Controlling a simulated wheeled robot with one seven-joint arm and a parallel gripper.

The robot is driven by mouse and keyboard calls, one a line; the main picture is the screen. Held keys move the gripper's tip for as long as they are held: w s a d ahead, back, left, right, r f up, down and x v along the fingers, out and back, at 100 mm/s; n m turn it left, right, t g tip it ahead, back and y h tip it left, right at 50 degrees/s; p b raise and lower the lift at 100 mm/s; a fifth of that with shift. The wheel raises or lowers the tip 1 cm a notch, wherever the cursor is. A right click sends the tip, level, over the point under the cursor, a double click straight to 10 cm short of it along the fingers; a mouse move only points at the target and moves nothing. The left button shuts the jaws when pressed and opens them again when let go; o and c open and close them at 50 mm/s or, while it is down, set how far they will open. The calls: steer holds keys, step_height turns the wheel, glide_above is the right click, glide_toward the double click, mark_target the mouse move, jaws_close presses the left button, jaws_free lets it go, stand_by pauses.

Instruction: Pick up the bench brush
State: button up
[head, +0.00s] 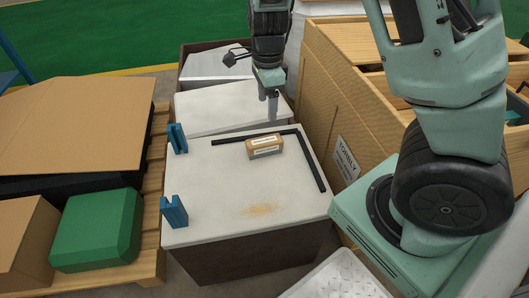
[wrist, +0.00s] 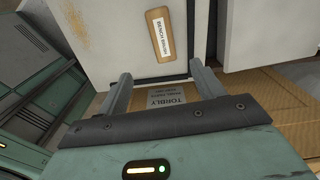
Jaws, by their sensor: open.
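The bench brush (head: 265,147) is a small tan wooden block with a pale label, lying on the white top of the bench (head: 215,215). In the wrist view the brush (wrist: 158,48) shows its label reading "BENCH BRUSH". My gripper (head: 272,108) is above and behind the brush in the head view, pointing down. In the wrist view my gripper (wrist: 161,72) has its two fingers spread with nothing between them. The brush lies beyond the fingertips, apart from them, roughly in line with the gap.
A black L-shaped strip (head: 311,168) borders the brush's back and right. Two blue brackets (head: 174,212) stand on the bench's left edge. A tan dust patch (head: 262,209) marks the front.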

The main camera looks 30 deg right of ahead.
mark_target(264, 140)
step_height(264, 140, down, 11)
steer(key=b, duration=0.5)
steer(key=shift+a, duration=0.1)
steer(key=f+b, duration=0.2)
steer(key=f, duration=0.1)
steer(key=f+b, duration=0.1)
steer(key=f, duration=0.1)
steer(key=shift+w+a+f, duration=0.1)
steer(key=shift+w+f, duration=0.05)
steer(key=shift+w, duration=0.25)
steer(key=c, duration=1.1)
